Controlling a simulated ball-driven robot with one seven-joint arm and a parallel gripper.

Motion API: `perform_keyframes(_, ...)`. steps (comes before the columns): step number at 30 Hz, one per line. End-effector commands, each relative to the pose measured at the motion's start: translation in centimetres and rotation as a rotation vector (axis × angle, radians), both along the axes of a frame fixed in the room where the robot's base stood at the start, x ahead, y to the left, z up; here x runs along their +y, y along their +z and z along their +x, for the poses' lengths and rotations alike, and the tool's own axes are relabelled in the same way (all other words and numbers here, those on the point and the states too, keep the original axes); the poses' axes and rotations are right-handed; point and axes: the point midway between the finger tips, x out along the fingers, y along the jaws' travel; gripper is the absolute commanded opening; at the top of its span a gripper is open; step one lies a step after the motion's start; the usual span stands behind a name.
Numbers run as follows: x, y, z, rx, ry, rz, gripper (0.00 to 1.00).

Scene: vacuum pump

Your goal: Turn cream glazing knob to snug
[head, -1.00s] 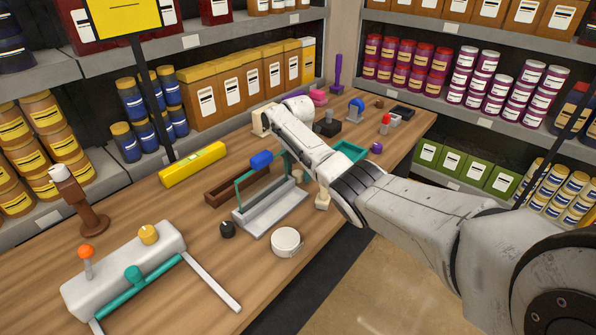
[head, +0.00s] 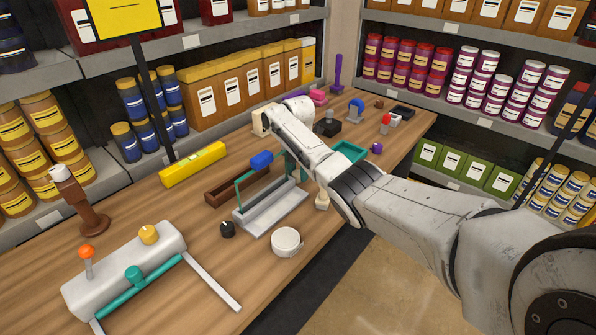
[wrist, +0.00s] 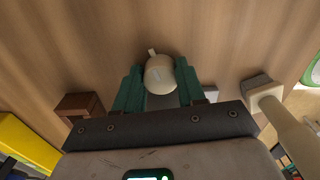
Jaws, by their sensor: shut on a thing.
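The cream knob (wrist: 160,75) shows in the wrist view between the teal fingers of my gripper (wrist: 159,84). It is rounded, with a small pale pointer at its far edge, directed up and slightly left in the picture. My gripper is shut on it, one finger on each side. The knob's lower part and mount are hidden by the gripper. In the head view my white arm reaches over the middle of the bench, and the knob cannot be made out clearly near the wrist.
A grey stand (head: 272,212) with a blue-topped teal frame is close left of my wrist. A black knob (head: 227,229) and a white round tin (head: 286,242) lie nearer. A yellow level (head: 193,164) lies behind. A cream-handled piece (wrist: 275,108) is right of the gripper.

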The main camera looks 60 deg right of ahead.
Motion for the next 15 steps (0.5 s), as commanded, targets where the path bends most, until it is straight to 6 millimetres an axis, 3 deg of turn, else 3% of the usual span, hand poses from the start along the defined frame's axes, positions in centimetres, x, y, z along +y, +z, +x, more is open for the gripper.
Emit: perform_keyframes(15,0.03,0.21,-0.04,-0.002,-0.451,-0.002,0.09)
